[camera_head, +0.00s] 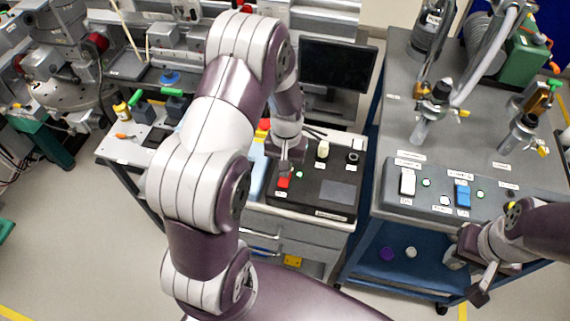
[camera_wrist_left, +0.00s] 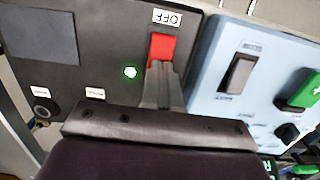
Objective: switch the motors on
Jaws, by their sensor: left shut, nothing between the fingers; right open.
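A black control box (camera_head: 322,190) on a drawer cabinet carries a red rocker switch (camera_head: 284,182) with a lit green lamp (camera_head: 299,175) beside it. In the left wrist view the red switch (camera_wrist_left: 162,47) has an upside-down "OFF" label (camera_wrist_left: 167,18) at its top end, and the green lamp (camera_wrist_left: 130,72) is lit. My left gripper (camera_head: 284,169) is shut and empty, its fingertips (camera_wrist_left: 161,70) at the switch's lower end in the wrist view, hiding that end. I cannot tell whether they touch it. My right gripper (camera_head: 468,278) is open and empty, low by the right cart.
A pale blue panel (camera_wrist_left: 213,95) with a black rocker (camera_wrist_left: 237,75) and a green switch (camera_wrist_left: 303,90) adjoins the box. The right cart (camera_head: 395,125) carries a panel with white (camera_head: 407,182) and blue (camera_head: 462,194) switches. A monitor (camera_head: 338,65) stands behind the box.

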